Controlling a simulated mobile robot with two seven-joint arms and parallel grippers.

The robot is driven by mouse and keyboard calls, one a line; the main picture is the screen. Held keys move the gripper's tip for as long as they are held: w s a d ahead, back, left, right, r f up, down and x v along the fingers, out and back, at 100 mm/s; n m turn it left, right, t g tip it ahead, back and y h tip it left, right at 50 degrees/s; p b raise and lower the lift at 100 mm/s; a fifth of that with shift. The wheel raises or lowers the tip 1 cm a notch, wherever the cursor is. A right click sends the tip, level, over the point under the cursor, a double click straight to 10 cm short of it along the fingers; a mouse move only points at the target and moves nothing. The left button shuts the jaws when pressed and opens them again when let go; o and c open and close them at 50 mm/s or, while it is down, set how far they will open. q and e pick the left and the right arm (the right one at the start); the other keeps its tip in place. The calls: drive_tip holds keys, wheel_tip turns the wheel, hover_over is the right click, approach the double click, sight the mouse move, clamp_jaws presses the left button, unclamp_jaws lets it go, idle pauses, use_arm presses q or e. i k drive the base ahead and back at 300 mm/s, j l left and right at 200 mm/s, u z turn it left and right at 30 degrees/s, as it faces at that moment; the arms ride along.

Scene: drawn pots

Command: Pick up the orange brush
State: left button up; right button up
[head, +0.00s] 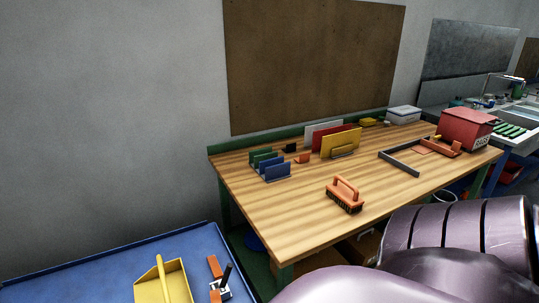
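The orange brush (345,190) has an arched orange handle and dark bristles. It sits bristles down on the wooden table (290,215), near the table's front edge, and nothing is touching its handle. Neither of my grippers is in view. A shiny mauve arm link of mine fills the lower right and hides part of the table's front and the floor below it.
Blue and green racks (277,171), a yellow panel (341,142), a grey frame (400,163) and a red box (466,127) stand on the table behind the brush. A blue surface (90,275) with a yellow dustpan (163,282) is at lower left.

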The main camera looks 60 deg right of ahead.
sight(349, 201)
drive_tip(key=z, duration=2.45)
